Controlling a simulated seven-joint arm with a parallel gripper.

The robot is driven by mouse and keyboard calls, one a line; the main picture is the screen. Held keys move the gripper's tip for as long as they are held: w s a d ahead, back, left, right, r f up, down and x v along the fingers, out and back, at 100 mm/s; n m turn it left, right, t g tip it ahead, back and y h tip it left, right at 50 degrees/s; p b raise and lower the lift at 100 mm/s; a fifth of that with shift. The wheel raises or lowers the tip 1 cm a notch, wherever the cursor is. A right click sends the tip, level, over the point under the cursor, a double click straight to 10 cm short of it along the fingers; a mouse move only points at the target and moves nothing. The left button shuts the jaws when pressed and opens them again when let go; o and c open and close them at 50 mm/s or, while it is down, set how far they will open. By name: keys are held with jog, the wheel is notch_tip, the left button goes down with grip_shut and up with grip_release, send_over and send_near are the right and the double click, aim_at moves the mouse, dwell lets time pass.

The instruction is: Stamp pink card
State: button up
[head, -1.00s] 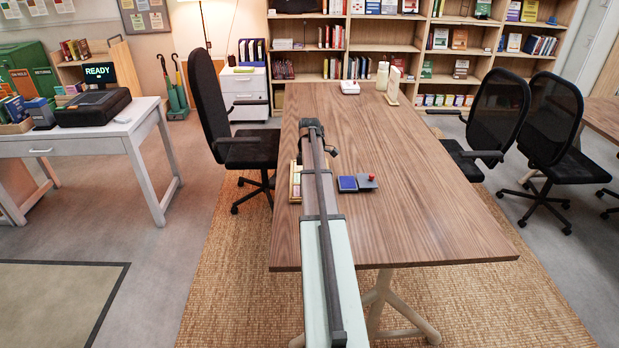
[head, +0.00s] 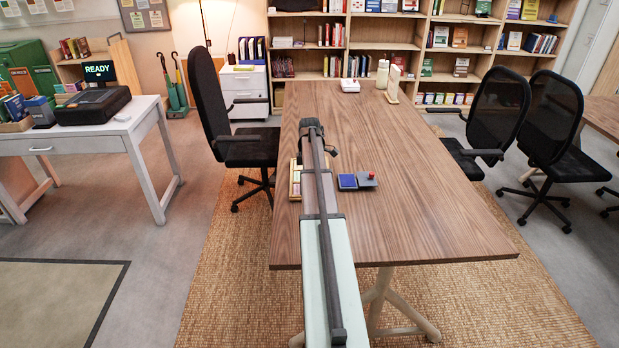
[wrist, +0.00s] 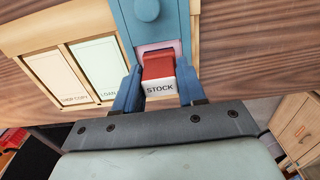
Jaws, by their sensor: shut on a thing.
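My gripper (wrist: 160,92) is shut on a red stamp (wrist: 158,67) with a white label reading "STOCK". The stamp is between the two blue fingers in the wrist view. A strip of the pink card (wrist: 156,47) shows just behind the stamp; the rest is hidden. I cannot tell whether the stamp touches it. A blue-grey plate with a round knob (wrist: 147,10) lies beyond it. The wooden tray (wrist: 40,32) holds a cream and a pale green card to the left. In the head view my arm hides the gripper and the held stamp.
A white device (head: 350,85) stands at the far end. The table's right side is clear.

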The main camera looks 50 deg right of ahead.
dwell(0.3)
jog(key=shift+r, duration=3.5)
